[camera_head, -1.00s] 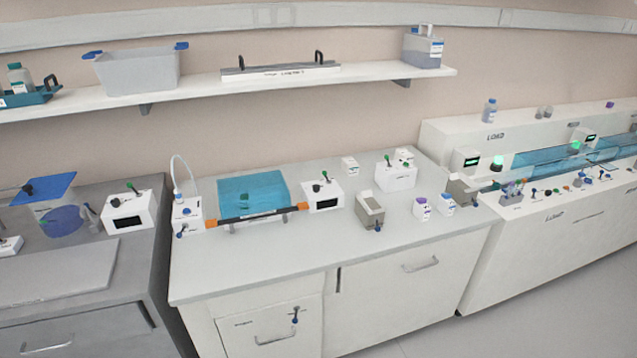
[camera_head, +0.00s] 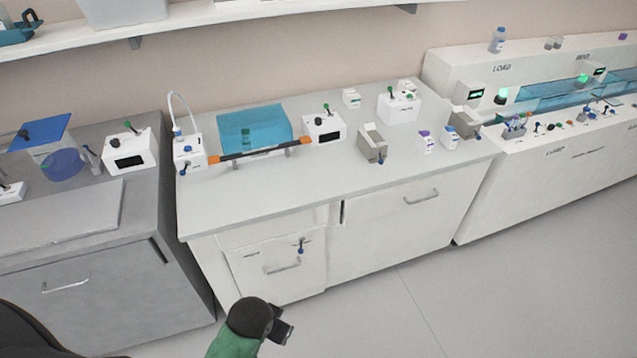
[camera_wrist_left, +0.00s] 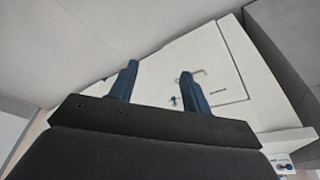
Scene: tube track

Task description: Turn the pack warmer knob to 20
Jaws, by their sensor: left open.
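Two white control boxes with a dark knob, a dark display and a green-tipped lever stand on the benches. One box (camera_head: 322,125) is at the right end of the blue bath, its black knob (camera_head: 318,121) on the front. The other box (camera_head: 131,153) is on the grey bench at the left. The labels are too small to read, so I cannot tell which is the pack warmer. My left gripper (camera_head: 283,327) is low in front of the white cabinet, away from both boxes. In the left wrist view its fingers (camera_wrist_left: 158,82) are apart and empty. My right gripper is not in view.
A translucent blue bath (camera_head: 254,128) has a dark, orange-ended bar along its front. A grey open-topped container (camera_head: 372,143) stands to its right. The white bench top (camera_head: 290,186) is clear along its front. A cabinet handle (camera_head: 282,267) sticks out below.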

